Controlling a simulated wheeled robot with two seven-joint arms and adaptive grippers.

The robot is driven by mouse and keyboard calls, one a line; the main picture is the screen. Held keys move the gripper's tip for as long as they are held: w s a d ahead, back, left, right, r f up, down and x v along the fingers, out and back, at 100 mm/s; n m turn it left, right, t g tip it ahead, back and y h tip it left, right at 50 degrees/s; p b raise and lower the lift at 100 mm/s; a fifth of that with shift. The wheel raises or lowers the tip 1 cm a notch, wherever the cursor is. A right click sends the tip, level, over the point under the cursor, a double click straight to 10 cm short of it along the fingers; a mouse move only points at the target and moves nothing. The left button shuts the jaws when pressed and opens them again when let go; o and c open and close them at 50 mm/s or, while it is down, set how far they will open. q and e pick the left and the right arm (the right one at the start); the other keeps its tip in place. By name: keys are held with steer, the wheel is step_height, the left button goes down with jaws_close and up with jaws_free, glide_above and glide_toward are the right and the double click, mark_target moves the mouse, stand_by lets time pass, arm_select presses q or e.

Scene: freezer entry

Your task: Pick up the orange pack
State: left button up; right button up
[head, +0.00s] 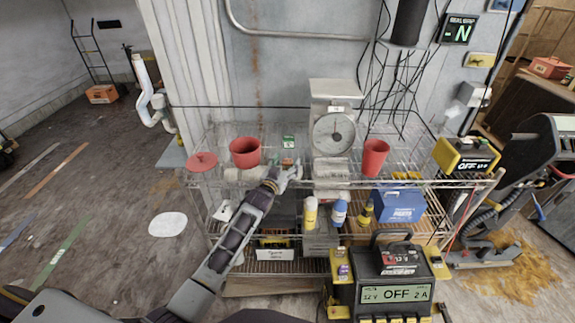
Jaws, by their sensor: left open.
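A small pack with orange on it (287,161) lies on the top wire shelf (216,152), between the red bowl and the scale. It is small in the head view, and my gripper is close to its near side. My left gripper (291,172) is open at the shelf's front edge, just in front of the pack. I cannot tell whether the fingers touch it. My right gripper is not in view.
A red bowl (245,153), a red lid (202,162), a small green item (288,142), a scale (334,133) and a red cup (374,158) share the top shelf. Bottles and a blue box (398,204) stand below. A large charger (394,290) stands front right. Floor at left is mostly open.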

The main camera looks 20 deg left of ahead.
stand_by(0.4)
arm_select(q)
steer(key=c, duration=1.3)
